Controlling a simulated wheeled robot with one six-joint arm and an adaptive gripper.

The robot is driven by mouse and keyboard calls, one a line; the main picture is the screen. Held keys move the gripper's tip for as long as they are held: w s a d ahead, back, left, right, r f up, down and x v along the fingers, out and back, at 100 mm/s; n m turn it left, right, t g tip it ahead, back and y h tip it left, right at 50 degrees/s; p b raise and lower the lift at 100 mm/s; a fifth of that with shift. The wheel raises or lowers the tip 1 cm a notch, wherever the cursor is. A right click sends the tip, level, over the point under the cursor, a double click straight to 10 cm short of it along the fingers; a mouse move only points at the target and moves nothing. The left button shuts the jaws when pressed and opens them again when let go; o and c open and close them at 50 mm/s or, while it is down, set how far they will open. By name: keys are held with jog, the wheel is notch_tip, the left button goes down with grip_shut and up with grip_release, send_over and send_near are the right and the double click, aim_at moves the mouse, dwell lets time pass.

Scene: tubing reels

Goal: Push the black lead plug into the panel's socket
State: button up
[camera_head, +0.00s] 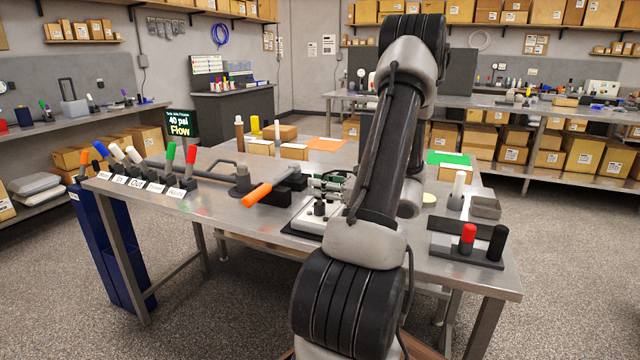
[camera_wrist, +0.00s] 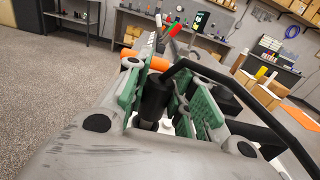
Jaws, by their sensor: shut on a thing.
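My gripper (camera_head: 326,190) is low over the middle of the near table, partly hidden behind my arm. In the wrist view its green-padded fingers (camera_wrist: 165,100) are shut on an upright black cylinder, the black lead plug (camera_wrist: 155,97). A narrower dark part shows below it, above a white surface. A pale panel (camera_head: 303,222) with small dark fittings lies on the table under my gripper. I cannot tell whether the plug touches its socket. A second black cylinder (camera_head: 497,243) and a red one (camera_head: 468,236) stand in a dark holder at the right.
An orange-handled tool (camera_head: 257,195) lies left of my gripper. Labelled holders with coloured handles (camera_head: 170,160) line the table's left side. A white cylinder (camera_head: 459,186) and a grey bin (camera_head: 485,208) stand at the right. A black curved bar (camera_wrist: 235,85) passes close beside the fingers.

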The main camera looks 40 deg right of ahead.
jog(key=shift+f, duration=1)
jog(key=o, duration=1.1)
jog(key=shift+v, duration=3.75)
